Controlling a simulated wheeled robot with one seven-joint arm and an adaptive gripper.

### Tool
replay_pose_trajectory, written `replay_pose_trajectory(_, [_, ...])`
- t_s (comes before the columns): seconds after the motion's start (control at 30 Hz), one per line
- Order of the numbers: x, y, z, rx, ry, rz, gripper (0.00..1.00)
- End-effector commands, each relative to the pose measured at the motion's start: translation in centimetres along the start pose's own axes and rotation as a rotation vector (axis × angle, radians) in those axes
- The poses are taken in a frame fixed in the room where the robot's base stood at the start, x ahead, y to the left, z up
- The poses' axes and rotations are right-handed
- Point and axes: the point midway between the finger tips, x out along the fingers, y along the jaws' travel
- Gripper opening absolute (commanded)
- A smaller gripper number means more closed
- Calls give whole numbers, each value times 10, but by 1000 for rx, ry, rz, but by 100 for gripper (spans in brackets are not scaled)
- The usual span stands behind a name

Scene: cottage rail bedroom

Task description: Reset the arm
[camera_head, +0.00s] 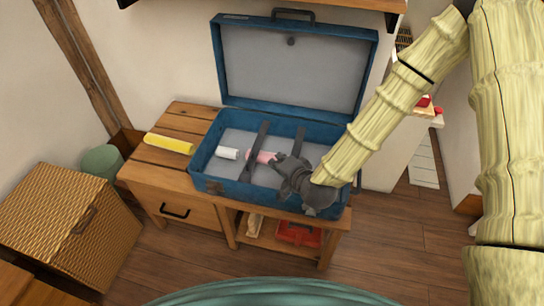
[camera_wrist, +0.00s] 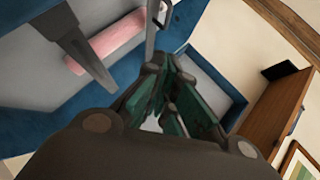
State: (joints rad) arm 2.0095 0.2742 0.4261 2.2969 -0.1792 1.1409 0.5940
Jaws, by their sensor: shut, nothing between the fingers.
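My arm comes in from the right in the head view, and my gripper (camera_head: 281,162) reaches into the open blue suitcase (camera_head: 205,175). The gripper is shut and empty; in the wrist view its fingers (camera_wrist: 163,75) with green pads are drawn together. A pink roll (camera_head: 262,157) lies in the suitcase just left of the fingertips, partly under a dark strap. It also shows in the wrist view (camera_wrist: 120,38), apart from the fingers. A white roll (camera_head: 228,153) lies left of the pink one.
The suitcase stands on a wooden bench (camera_head: 155,170), its lid (camera_head: 290,70) raised at the back. A yellow roll (camera_head: 168,144) lies on the bench to the left. Dark straps (camera_head: 255,150) cross the suitcase. A wicker basket (camera_head: 70,225) stands at left; a wooden shelf (camera_head: 350,4) is above.

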Motion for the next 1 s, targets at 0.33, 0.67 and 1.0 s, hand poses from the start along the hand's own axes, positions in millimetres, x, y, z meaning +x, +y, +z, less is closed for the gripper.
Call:
replay_pose_trajectory(0.33, [-20,1,1,0,0,0,0])
replay_pose_trajectory(0.67, [-34,42,19,-75,-60,106,0])
replay_pose_trajectory(1.0, [-115,180,68,-342,-315,454,0])
